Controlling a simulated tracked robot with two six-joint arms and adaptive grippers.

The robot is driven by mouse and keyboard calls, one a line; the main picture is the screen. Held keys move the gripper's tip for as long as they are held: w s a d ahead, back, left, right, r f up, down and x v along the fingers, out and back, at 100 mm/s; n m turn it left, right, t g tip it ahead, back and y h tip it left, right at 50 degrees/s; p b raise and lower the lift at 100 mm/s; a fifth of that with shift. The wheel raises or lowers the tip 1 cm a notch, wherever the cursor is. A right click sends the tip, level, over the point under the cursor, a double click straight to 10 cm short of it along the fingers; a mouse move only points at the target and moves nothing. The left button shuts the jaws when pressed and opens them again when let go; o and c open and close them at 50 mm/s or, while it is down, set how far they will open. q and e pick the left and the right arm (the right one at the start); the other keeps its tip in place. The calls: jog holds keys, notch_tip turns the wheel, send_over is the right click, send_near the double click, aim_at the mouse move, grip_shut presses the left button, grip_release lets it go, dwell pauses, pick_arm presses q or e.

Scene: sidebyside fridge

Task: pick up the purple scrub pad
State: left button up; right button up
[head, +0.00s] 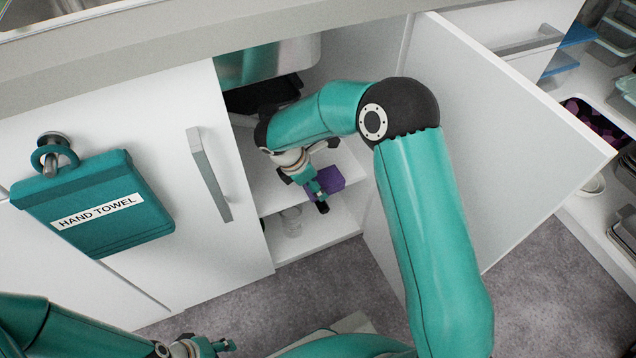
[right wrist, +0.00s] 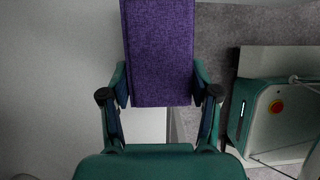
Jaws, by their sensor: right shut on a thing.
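The purple scrub pad (head: 329,179) is a small purple block in front of the open cabinet in the head view. In the right wrist view the purple scrub pad (right wrist: 159,52) fills the upper middle, with a woven surface. My right gripper (head: 318,190) is shut on it, and its two fingers (right wrist: 160,90) press on the pad's left and right sides. The pad is held at the cabinet opening, near the shelf edge. My left gripper (head: 222,346) is low in the head view, away from the pad; its fingers are too small to judge.
The cabinet door (head: 500,130) stands open on the right. A white shelf (head: 265,190) and a lower level with glassware (head: 291,222) are inside the cabinet. A teal hand towel (head: 95,205) hangs on the closed door at left. Shelves with containers stand at far right.

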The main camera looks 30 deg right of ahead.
aim_at(319, 182)
jog(key=shift+r, duration=0.1)
jog(key=shift+r+p, duration=0.4)
jog(key=shift+r, duration=0.15)
jog(key=shift+s+a+r+p, duration=0.15)
jog(key=shift+r+p, duration=0.25)
jog(key=shift+r, duration=0.25)
jog(key=shift+s+r+p, duration=0.15)
jog(key=shift+r+p, duration=0.2)
jog(key=shift+r, duration=0.25)
jog(key=s+a+p, duration=0.1)
jog(key=s+a, duration=0.3)
jog(key=s, duration=0.3)
jog(key=s+a+p, duration=0.1)
jog(key=s+a, duration=0.3)
jog(key=s, duration=0.4)
jog(key=shift+s+f, duration=0.2)
